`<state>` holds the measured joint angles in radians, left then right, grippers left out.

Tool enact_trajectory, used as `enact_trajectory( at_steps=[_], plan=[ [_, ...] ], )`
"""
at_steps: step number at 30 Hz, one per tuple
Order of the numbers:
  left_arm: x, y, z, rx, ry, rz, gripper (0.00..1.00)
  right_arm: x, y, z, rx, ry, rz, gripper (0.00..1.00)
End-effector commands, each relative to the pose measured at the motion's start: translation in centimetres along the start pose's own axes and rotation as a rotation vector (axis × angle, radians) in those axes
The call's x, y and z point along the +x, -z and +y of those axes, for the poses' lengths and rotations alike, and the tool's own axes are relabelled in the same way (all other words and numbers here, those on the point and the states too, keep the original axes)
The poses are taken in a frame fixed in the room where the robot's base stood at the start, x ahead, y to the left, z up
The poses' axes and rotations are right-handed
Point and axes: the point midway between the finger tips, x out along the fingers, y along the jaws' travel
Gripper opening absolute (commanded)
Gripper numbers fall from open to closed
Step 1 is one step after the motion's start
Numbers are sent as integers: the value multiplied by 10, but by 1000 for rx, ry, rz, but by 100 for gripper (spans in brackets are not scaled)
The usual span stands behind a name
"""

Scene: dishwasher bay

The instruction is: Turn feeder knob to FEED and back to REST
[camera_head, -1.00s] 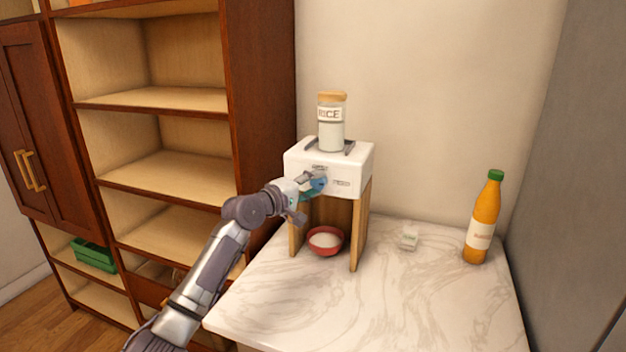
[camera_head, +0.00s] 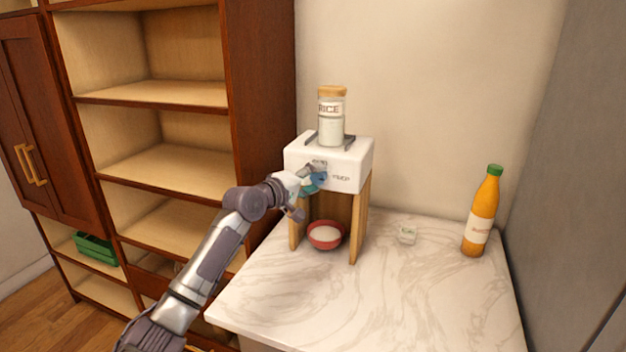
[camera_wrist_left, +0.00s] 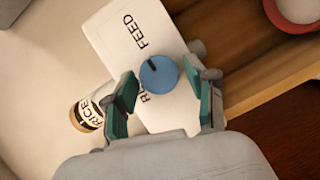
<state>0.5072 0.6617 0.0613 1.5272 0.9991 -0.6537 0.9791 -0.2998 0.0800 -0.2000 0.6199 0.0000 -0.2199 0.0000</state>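A white feeder box (camera_head: 352,158) stands on wooden side panels on the marble counter. A blue round knob (camera_wrist_left: 159,76) is on its front. In the left wrist view the knob's dark mark points toward the word FEED; the REST label is partly hidden by my finger. My left gripper (camera_head: 315,180) is at the knob. Its teal-padded fingers (camera_wrist_left: 160,78) are apart, one on each side of the knob, with small gaps seen; contact cannot be told. A RICE jar (camera_head: 332,116) stands upright on the feeder. A red bowl (camera_head: 326,245) with white contents sits below. My right gripper is out of view.
An orange bottle (camera_head: 481,212) with a green cap stands at the counter's right. Shelves (camera_head: 152,95) rise at the left, a grey wall at the right. The counter's front (camera_head: 370,300) is clear.

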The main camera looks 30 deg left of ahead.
Motion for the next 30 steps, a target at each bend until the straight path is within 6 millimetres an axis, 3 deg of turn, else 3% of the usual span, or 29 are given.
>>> enact_trajectory(
  at_steps=[13, 24, 30],
  plan=[
    [-9, 0, -1, -1, 1, 0, 65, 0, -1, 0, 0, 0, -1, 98],
    [-83, 0, -2, 0, 2, 0, 65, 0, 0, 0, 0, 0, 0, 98],
    [-112, 0, -1, -2, 1, 0, 65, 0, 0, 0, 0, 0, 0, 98]
  ],
)
